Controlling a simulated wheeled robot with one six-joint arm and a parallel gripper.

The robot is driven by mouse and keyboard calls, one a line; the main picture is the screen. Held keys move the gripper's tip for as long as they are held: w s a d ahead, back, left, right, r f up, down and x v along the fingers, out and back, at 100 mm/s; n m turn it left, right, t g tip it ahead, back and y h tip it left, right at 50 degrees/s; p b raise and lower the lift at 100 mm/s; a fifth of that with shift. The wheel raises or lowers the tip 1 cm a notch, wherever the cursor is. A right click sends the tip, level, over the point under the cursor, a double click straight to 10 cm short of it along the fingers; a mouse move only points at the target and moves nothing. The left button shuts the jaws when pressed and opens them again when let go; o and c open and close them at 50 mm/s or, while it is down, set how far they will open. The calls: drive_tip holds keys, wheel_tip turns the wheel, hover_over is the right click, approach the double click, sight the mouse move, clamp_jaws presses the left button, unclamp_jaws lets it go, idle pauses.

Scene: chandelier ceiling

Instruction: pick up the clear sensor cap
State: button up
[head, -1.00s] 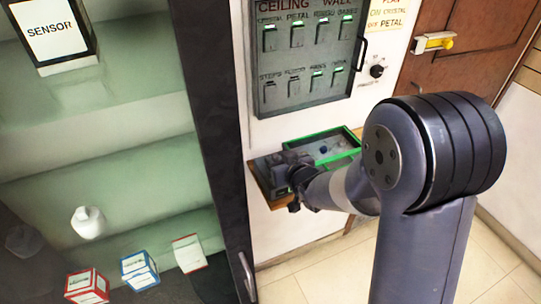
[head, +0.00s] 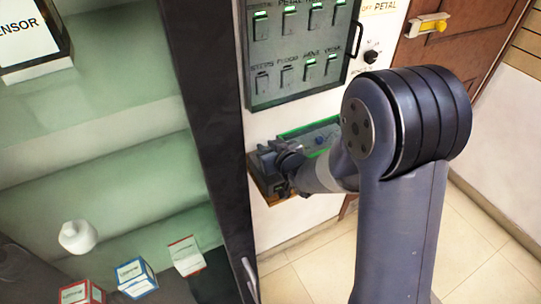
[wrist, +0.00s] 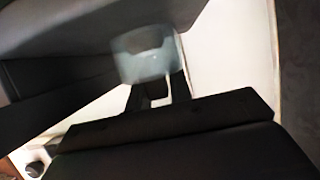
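My gripper (head: 283,172) is at the small tray (head: 309,129) on a wooden wall ledge, seen in the head view. The tray is grey with a bright green rim, and my arm hides part of it. In the wrist view a pale, see-through block, apparently the clear sensor cap (wrist: 146,56), shows at the dark fingers (wrist: 160,92). It overlaps the fingertips and is blurred. I cannot tell whether the fingers press on it. In the head view I cannot make out the cap. A small blue thing (head: 320,140) shows in the tray.
A grey wall panel (head: 300,50) with several labelled slots hangs above the tray, with a black knob (head: 371,56) beside it. At left a green-shelved cabinet holds a SENSOR box (head: 30,40), a white jar (head: 78,237) and several small boxes. A dark cabinet post (head: 205,110) stands near my gripper.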

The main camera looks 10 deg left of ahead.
drive_tip(key=shift+f, duration=0.25)
clamp_jaws()
drive_tip(key=shift+s+d, duration=0.1)
